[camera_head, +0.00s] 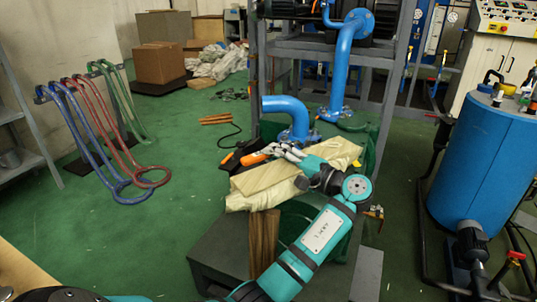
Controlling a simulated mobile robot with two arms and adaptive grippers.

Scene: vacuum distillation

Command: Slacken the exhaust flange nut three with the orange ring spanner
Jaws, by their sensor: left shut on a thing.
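My left gripper (277,151) is shut on an orange tool, which I take for the orange ring spanner (254,159). Its orange part sticks out to the left of the fingers; its ring end cannot be made out. The gripper is just in front of and below the flange (297,138) at the lower end of a short bent blue pipe (287,104). The flange nuts are too small to tell apart, and I cannot tell whether the spanner touches one. My right gripper is not in view.
A crumpled beige sheet (255,187) lies under my left gripper. A grey metal frame (393,95) with a tall blue pipe (343,70) stands behind. A blue tank (480,165) is at right. Coloured hoses (100,130) hang at left above open green floor (150,225).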

